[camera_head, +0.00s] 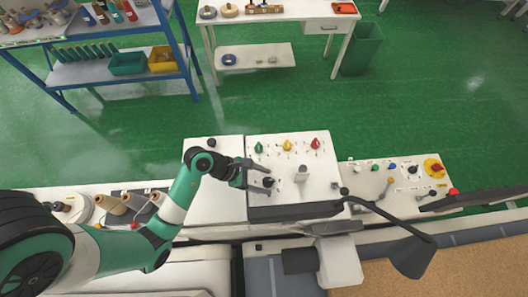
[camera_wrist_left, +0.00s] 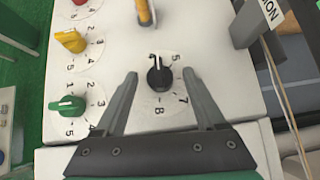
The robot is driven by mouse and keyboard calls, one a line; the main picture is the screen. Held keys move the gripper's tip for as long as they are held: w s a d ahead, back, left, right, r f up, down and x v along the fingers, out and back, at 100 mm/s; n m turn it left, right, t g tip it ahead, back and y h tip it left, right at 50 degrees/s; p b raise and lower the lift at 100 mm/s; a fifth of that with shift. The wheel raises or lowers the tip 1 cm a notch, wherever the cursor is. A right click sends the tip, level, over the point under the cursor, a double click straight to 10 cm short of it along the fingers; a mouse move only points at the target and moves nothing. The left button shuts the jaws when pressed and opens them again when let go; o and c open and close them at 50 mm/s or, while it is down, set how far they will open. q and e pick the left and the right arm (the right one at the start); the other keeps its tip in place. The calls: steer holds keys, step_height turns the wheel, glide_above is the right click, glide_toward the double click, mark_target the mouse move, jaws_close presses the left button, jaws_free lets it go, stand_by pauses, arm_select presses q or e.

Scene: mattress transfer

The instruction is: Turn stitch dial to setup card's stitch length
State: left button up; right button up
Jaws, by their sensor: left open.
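The black stitch dial (camera_head: 268,182) is on the white control panel (camera_head: 318,157), beside my left gripper (camera_head: 262,172). In the left wrist view, the dial (camera_wrist_left: 160,77) sits on a white scale with 5, 7 and 8 readable. The open left gripper (camera_wrist_left: 160,75) has one finger on each side of the dial, with gaps visible. I cannot tell how far the tips are above the panel. The exact dial setting is too small to read surely. I cannot make out a setup card. My right gripper is not in view.
Green (camera_head: 259,147), yellow (camera_head: 287,145) and red (camera_head: 315,144) knobs line the panel's far side. A pale lever (camera_head: 301,174) stands right of the dial. A dark bent arm with a flat end (camera_head: 412,257) is at the right. A second panel (camera_head: 395,180) adjoins.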

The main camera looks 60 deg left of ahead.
arm_select(q)
steer(key=shift+f, duration=0.1)
jaws_close()
stand_by(0.3)
steer(key=shift+w+m, duration=0.1)
steer(key=shift+m, duration=0.2)
steer(key=shift+m+g+h, duration=0.4)
steer(key=shift+m+h, duration=0.1)
steer(key=shift+w+a+m+g+h, duration=0.15)
steer(key=shift+m+g+h, duration=0.2)
steer(key=shift+m, duration=0.35)
steer(key=shift+w+m+g+h+b, duration=0.1)
steer(key=shift+m+g+h+b, duration=0.45)
steer(key=shift+m, duration=0.55)
steer(key=shift+m+g+h+b, duration=0.3)
steer(key=shift+m+g+b, duration=0.25)
steer(key=shift+m+g, duration=0.3)
